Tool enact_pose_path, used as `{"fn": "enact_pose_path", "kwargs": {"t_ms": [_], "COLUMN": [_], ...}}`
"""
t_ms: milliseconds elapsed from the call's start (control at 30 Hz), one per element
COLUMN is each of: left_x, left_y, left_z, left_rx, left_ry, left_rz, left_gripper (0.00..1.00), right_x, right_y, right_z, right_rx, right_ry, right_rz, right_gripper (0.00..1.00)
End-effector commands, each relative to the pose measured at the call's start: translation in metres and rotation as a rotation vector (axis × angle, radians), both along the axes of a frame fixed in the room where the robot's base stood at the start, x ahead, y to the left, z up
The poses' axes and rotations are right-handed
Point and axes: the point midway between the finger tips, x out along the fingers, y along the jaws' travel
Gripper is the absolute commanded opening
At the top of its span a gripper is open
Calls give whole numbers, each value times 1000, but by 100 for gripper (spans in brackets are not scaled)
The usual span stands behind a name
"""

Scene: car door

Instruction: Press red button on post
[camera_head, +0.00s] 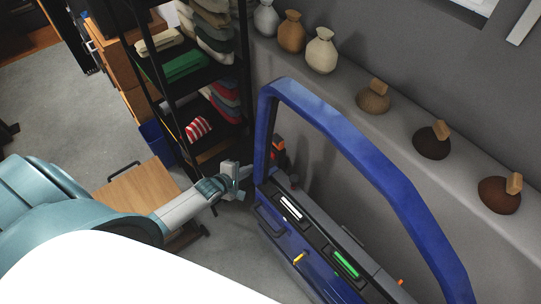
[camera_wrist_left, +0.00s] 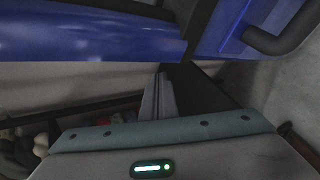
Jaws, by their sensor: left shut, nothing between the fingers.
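A small red-orange part (camera_head: 278,144) shows just behind the near upright of the blue car door frame. It may be the red button; it is too small to tell, and its post is mostly hidden. My left gripper (camera_head: 241,183) is shut and empty, left of the door's upright and below the red-orange part, apart from it. In the left wrist view my gripper's fingers (camera_wrist_left: 159,96) point toward the blue door. No red button shows in that view. My right gripper is in neither view.
The blue car door (camera_head: 405,205) stands right of my left gripper, with a handle at its near edge. A black shelf rack (camera_head: 207,88) with folded cloths stands behind. A wooden table (camera_head: 140,196) is at left.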

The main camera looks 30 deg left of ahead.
Motion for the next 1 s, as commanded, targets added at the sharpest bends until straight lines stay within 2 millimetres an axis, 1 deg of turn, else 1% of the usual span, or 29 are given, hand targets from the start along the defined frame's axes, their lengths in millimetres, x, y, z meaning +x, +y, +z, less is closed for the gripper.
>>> {"fn": "enact_pose_path", "kwargs": {"t_ms": [33,267,300,500,700,1000], "left_x": [6,32,36,50,55,55], "left_y": [-2,-13,-15,-20,-23,-23], "left_z": [1,1,-1,0,0,0], "left_rx": [0,-1,-2,-1,-1,-1], "left_ry": [-1,-2,-2,-1,0,0], "left_rz": [0,1,2,1,1,1], "left_gripper": [0,0,0,0,0,0], "right_x": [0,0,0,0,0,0], "right_y": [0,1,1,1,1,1], "right_z": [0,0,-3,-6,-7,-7], "right_rx": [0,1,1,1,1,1], "right_ry": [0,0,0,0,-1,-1], "right_rz": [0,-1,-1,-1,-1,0], "right_gripper": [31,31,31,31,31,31]}}
